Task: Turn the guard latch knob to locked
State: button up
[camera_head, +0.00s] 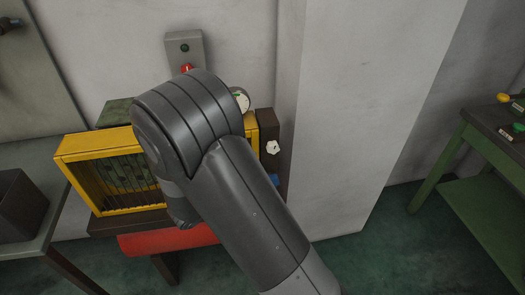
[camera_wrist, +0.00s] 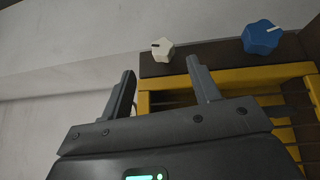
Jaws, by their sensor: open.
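A white lobed knob (camera_wrist: 164,49) with a dark pointer mark sits on a dark brown panel in the wrist view. A blue lobed knob (camera_wrist: 261,38) with a pale mark is to its right. The head view shows the white knob (camera_head: 273,147) on the dark panel at the right of a yellow guard frame (camera_head: 92,146), with part of the blue knob (camera_head: 274,179) below it. No label shows which one is the guard latch. My gripper (camera_wrist: 161,68) is open and empty, apart from both knobs; the white knob appears beyond the gap between its fingers. My arm hides the gripper in the head view.
The yellow barred guard (camera_wrist: 230,74) lies close to my right finger in the wrist view. A grey wall box with a red switch (camera_head: 186,68) and a partly hidden round gauge (camera_head: 242,100) are near my arm. A wall pillar (camera_head: 350,110) stands right of the machine.

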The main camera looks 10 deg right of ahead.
aim_at(272, 153)
jog(key=w+d+n+t, duration=0.2)
jog(key=w+d+n+t+y, duration=0.1)
jog(key=w+d+n+t, duration=0.1)
jog(key=d, duration=0.1)
jog(key=w+d+n+t, duration=0.2)
jog(key=d, duration=0.1)
jog(key=shift+r+t+y, duration=0.1)
jog(key=shift+t+y, duration=0.2)
jog(key=shift+y, duration=0.1)
jog(key=shift+c, duration=0.2)
jog(key=c, duration=0.9)
jog(key=shift+n+t, duration=1.2)
jog(key=shift+n, duration=0.7)
jog(key=shift+c, duration=0.2)
jog(key=o, duration=1)
